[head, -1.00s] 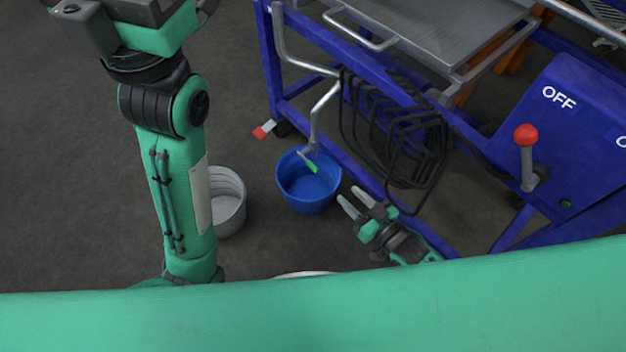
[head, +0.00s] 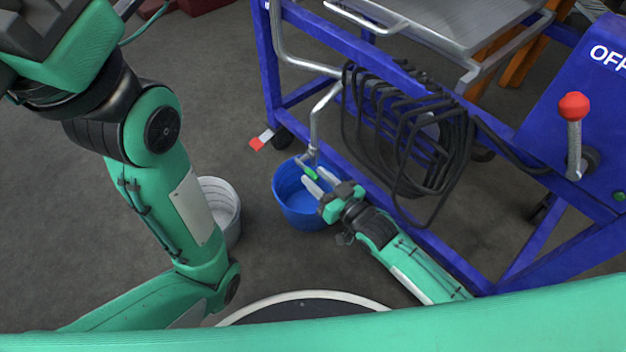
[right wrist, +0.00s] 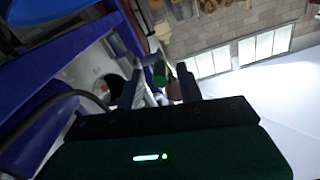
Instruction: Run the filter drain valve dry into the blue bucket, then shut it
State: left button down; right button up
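The drain valve's green handle (head: 310,173) sits at the lower end of a silver pipe (head: 316,120), above the blue bucket (head: 290,212). The bucket stands on the floor beside the blue frame. My right gripper (head: 317,181) is open over the bucket, its fingertips at the handle. In the right wrist view the green handle (right wrist: 160,73) shows between the spread fingers; I cannot tell whether they touch it. No liquid stream is visible, and the bucket's inside is partly hidden by the gripper. My left arm is at the left, its gripper out of view.
A white bucket (head: 228,225) stands left of the blue one, partly behind my left arm. A black cable coil (head: 410,140) hangs on the blue frame (head: 290,60) near my right arm. A red-knobbed lever (head: 573,108) is at right. Open floor lies at left.

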jog(key=shift+b+x, duration=0.3)
jog(key=shift+x, duration=0.7)
grip_shut()
